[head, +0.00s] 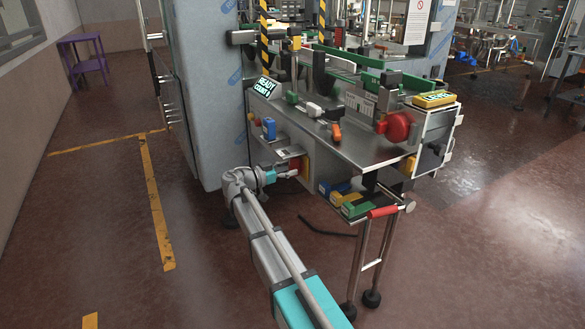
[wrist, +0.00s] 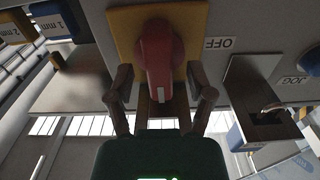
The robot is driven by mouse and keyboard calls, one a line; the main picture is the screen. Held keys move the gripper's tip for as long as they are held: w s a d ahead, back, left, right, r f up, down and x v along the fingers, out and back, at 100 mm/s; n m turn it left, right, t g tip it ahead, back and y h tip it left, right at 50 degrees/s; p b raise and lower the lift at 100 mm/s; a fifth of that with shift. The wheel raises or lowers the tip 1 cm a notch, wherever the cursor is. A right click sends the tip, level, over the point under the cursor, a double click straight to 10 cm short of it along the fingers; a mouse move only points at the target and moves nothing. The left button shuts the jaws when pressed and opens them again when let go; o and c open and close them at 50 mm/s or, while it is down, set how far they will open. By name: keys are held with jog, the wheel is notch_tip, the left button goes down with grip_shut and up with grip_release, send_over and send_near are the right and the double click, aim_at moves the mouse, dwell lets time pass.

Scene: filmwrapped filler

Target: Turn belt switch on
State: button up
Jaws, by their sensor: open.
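The belt switch is a red rotary handle (wrist: 158,60) on a yellow plate (wrist: 122,25), on the machine's grey front panel. In the wrist view the handle points down toward my gripper, and an upside-down OFF label (wrist: 219,44) sits right of the plate. My gripper (wrist: 162,88) is open, with one finger on each side of the handle; I cannot tell whether either finger touches it. In the head view my gripper (head: 287,172) is at the switch's yellow plate (head: 304,166), and the red handle is mostly hidden.
A metal box (wrist: 250,85) juts out right of the switch in the wrist view, near a JOG label (wrist: 292,80). Blocks marked 1 mm (wrist: 55,20) and 2 mm are at left. In the head view, a red-handled bar (head: 382,212) and colored blocks (head: 345,197) sit below the worktop.

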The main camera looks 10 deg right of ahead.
jog(key=v, duration=1)
jog(key=shift+a, duration=0.1)
jog(key=s+d+f+n+g+y, duration=0.4)
jog(key=s+d+f+n+y, duration=0.35)
jog(key=s+d+f, duration=0.45)
jog(key=s+f+n+g+y, duration=0.1)
jog(key=s+f+n+y, duration=0.2)
jog(key=s+y, duration=0.3)
jog(key=s+f+n+g+y, duration=0.1)
jog(key=s+f+n+y, duration=0.3)
jog(key=s, duration=0.4)
notch_tip(320, 180, up, 31)
jog(key=p, duration=3)
jog(key=shift+w+a+p, duration=0.25)
jog(key=shift+a+p, duration=0.05)
